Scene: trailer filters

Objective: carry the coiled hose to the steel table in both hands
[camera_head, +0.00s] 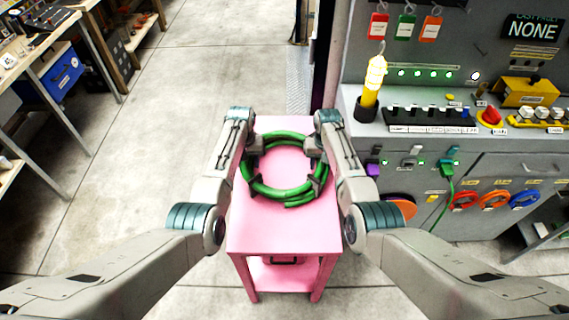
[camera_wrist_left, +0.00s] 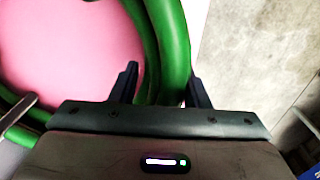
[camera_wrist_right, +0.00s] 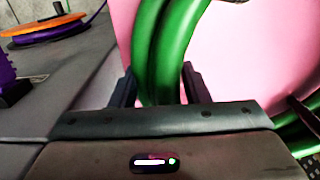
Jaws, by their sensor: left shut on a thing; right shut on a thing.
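The coiled green hose (camera_head: 270,189) is over a pink table (camera_head: 285,235) in the head view; I cannot tell whether it rests on the top or is just above it. Dark ties hold the coil. My left gripper (camera_head: 254,146) is shut on the left side of the coil; the left wrist view shows green strands (camera_wrist_left: 165,50) between its fingers. My right gripper (camera_head: 316,146) is shut on the right side; the right wrist view shows strands (camera_wrist_right: 165,50) between its fingers. No table in view is clearly the steel one.
A grey control bench (camera_head: 430,155) with a yellow lamp (camera_head: 373,80), switches and cable reels stands close on the right. Workbenches and a blue box (camera_head: 55,72) are at the far left. Concrete floor (camera_head: 180,100) is clear left of the pink table.

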